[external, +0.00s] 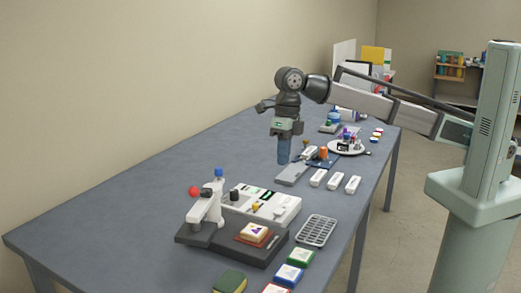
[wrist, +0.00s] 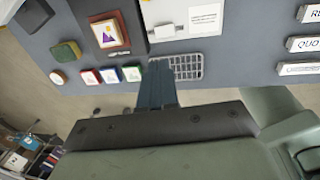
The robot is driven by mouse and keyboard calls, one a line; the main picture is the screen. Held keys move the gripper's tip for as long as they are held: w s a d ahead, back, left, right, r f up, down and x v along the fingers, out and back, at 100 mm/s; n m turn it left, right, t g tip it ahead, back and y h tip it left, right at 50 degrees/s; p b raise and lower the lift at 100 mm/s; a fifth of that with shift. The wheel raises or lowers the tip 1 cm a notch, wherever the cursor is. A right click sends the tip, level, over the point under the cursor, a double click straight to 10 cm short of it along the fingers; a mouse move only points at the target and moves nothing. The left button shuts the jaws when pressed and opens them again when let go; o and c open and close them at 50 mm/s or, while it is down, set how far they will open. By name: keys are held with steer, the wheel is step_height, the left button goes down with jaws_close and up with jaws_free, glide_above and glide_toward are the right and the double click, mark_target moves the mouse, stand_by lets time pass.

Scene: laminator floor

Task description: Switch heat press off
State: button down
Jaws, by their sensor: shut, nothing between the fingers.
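The heat press (external: 207,208) stands on the table's near part, with a light lever arm, a red ball knob (external: 194,191), a blue cap on top and a dark base. A red-bordered picture block lies on its base. A white box (external: 284,211) with small controls sits right behind it; I cannot tell which control is the power switch. In the wrist view the dark press base (wrist: 88,8) is at the top left. My gripper (external: 284,162) points down, shut and empty, above the table beyond the press. Its blue fingers also show in the wrist view (wrist: 158,65).
A grey slotted tray (external: 316,231) lies right of the press. Small coloured blocks (external: 288,275) and a green-yellow block (external: 229,282) lie in front. White labelled bars (external: 335,181) and a round plate of small items (external: 346,148) are farther back. Bare table lies left of the press.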

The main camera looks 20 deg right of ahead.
mark_target(279, 212)
steer(key=f, duration=0.4)
steer(key=s+a+f, duration=0.1)
steer(key=f, duration=0.8)
steer(key=shift+s+a+f, duration=0.2)
steer(key=shift+f, duration=0.2)
